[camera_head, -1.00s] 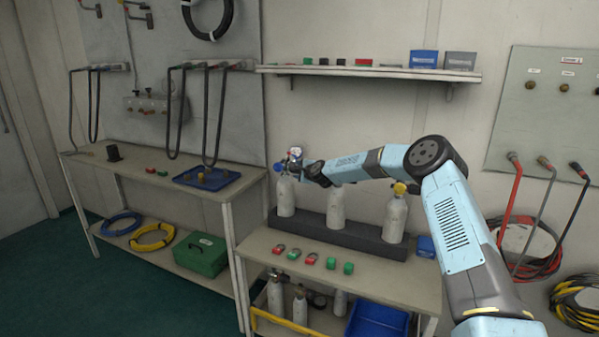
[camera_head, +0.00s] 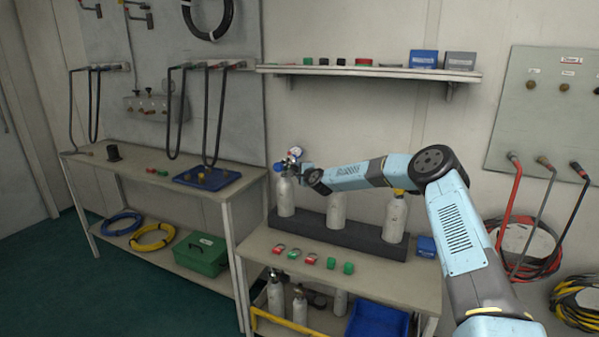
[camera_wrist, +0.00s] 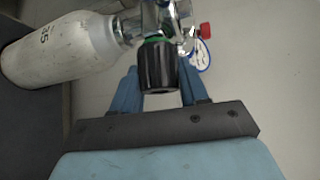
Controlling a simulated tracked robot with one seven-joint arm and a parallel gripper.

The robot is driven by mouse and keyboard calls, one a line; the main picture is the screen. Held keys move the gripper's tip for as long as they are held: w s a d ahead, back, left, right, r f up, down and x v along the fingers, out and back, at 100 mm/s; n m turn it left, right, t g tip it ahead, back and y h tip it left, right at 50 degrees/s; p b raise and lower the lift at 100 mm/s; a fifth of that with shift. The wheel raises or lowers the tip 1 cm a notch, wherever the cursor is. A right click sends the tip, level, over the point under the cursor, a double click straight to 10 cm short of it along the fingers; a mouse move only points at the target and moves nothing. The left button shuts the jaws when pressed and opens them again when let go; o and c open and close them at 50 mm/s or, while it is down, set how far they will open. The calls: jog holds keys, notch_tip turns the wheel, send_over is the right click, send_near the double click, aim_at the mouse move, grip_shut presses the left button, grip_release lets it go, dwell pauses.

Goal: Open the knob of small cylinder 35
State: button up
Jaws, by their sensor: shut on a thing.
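Small cylinder 35 (camera_wrist: 55,50) is white, and its number shows partly in the wrist view. It is the left one (camera_head: 286,197) of the white cylinders standing in the dark rack. A black ribbed knob (camera_wrist: 158,66) sits on its metal valve. My gripper (camera_wrist: 160,72) has one blue finger on each side of this knob and is shut on it. The contact itself is partly hidden by the knob. In the head view my gripper (camera_head: 304,172) is small, at the right of the cylinder's valve.
A pressure gauge (camera_wrist: 200,55) and a red knob (camera_wrist: 205,30) are close to the right finger. A middle cylinder (camera_head: 336,208) and a right cylinder (camera_head: 395,215) stand in the same rack (camera_head: 360,238) under my arm. Small red and green parts lie on the bench in front.

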jog(key=n+t, duration=0.1)
jog(key=n+t+y, duration=0.1)
jog(key=shift+s+f+n, duration=0.1)
jog(key=shift+f+n, duration=0.15)
jog(key=shift+n, duration=0.05)
jog(key=shift+n+t+y, duration=0.9)
jog(key=shift+n, duration=0.8)
jog(key=o, duration=0.8)
jog(key=shift+o, duration=1.2)
jog(key=shift+r, duration=0.1)
jog(key=v, duration=1.3)
jog(key=shift+s+d+f, duration=0.2)
jog(key=shift+d+f, duration=0.05)
jog(key=shift+f, duration=0.05)
jog(key=shift+y, duration=0.3)
